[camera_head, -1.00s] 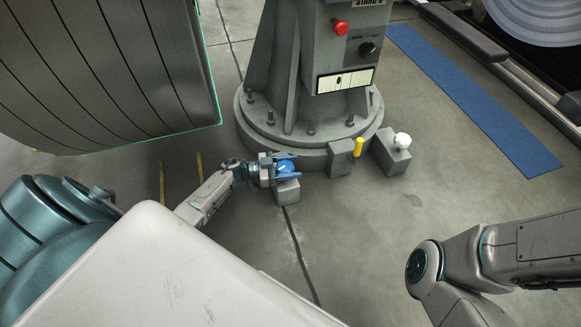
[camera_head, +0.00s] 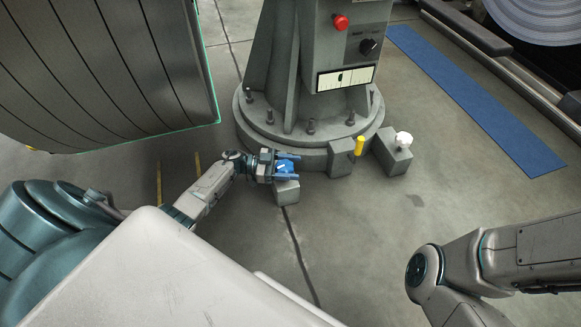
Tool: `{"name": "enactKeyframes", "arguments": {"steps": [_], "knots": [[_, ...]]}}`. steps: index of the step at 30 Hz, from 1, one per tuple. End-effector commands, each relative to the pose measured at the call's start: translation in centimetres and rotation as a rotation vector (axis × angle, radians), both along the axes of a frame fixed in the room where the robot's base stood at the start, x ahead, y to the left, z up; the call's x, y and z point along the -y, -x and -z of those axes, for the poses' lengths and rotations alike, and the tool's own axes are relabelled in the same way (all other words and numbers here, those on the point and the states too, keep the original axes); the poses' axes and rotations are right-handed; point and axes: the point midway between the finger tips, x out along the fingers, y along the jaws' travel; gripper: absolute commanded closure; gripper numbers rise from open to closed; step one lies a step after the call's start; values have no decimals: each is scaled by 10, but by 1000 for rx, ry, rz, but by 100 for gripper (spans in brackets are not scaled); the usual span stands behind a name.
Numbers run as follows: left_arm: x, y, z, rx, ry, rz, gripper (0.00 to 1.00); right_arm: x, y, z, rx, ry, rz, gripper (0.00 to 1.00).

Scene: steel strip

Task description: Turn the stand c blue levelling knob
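The blue levelling knob (camera_head: 287,166) with a white pointer mark sits on a small grey block (camera_head: 286,190) at the front of the stand's round base (camera_head: 262,138). My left gripper (camera_head: 290,167) reaches it from the left. Its two fingers lie on either side of the knob and appear shut on it, partly hiding it. The stand's panel carries a white level gauge (camera_head: 358,79) with a dark mark left of its middle. My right arm shows at the lower right, but its gripper is out of view.
A yellow knob (camera_head: 359,146) and a white knob (camera_head: 403,139) sit on blocks to the right. A red button (camera_head: 340,22) and a black dial (camera_head: 368,46) are on the panel. A large steel coil (camera_head: 100,70) hangs over the upper left. The floor in front is clear.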

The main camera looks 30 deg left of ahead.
Motion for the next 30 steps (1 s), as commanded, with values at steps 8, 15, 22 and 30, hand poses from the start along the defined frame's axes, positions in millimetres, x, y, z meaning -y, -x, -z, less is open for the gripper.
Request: {"name": "enactKeyframes", "arguments": {"steps": [8, 15, 22, 30], "knots": [[0, 0, 0, 0, 0, 0, 25, 0, 0, 0, 2, 0, 0, 64], [-13, 6, -1, -2, -1, -1, 25, 0, 1, -4, 5, -1, 0, 64], [-54, 27, -2, -3, -1, -3, 25, 0, 3, -12, 19, -4, 3, 64], [-90, 46, 0, 0, 0, -1, 25, 0, 4, -13, 23, -4, 3, 64]]}}
